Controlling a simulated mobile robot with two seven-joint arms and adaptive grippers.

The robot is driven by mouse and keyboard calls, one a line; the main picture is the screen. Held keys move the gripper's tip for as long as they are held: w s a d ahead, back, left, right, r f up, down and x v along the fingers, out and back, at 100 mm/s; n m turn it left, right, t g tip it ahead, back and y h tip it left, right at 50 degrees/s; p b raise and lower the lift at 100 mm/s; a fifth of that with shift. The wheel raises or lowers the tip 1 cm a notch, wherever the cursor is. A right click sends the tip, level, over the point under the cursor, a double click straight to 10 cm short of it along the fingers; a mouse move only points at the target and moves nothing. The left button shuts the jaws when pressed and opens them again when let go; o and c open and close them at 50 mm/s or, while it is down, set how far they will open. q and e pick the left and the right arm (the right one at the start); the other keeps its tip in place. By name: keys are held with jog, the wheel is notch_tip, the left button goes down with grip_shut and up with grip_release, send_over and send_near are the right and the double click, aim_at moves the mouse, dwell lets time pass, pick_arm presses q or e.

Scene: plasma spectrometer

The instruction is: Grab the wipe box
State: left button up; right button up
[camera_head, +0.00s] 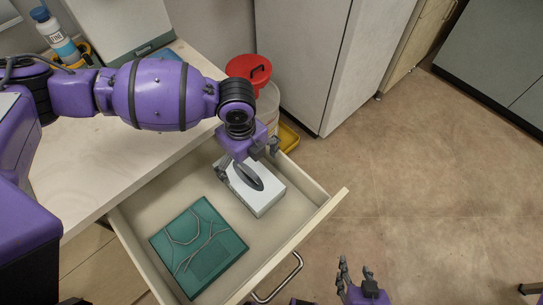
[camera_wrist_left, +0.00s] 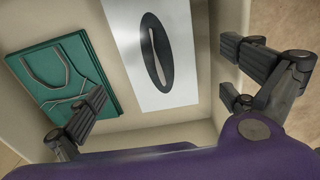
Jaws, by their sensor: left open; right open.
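The wipe box (camera_head: 262,196) is a white box with a dark oval slot on top, lying in the open drawer (camera_head: 328,209). In the left wrist view the wipe box (camera_wrist_left: 182,78) lies between the spread fingers, toward the upper middle. My left gripper (camera_head: 248,160) is open above the box's back end and covers part of it in the head view. The left wrist view shows my left gripper (camera_wrist_left: 165,105) with nothing between its fingers. My right gripper (camera_head: 356,276) is open and empty at the bottom of the head view, outside the drawer over the floor.
A folded green cloth item (camera_head: 205,262) with grey cords lies in the drawer beside the box. The drawer has a metal handle (camera_head: 285,283). A bin with a red lid (camera_head: 249,70) stands behind the drawer. A white cabinet (camera_head: 300,50) is beyond it.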

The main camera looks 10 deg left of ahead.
aim_at(248, 176)
pick_arm(q)
jog(key=f, duration=0.7)
jog(key=shift+s+a+f, duration=0.1)
jog(key=shift+a+f, duration=0.1)
jog(key=shift+f, duration=0.1)
jog(key=c, duration=1.2)
jog(key=shift+o, duration=0.2)
jog(key=shift+r, duration=0.1)
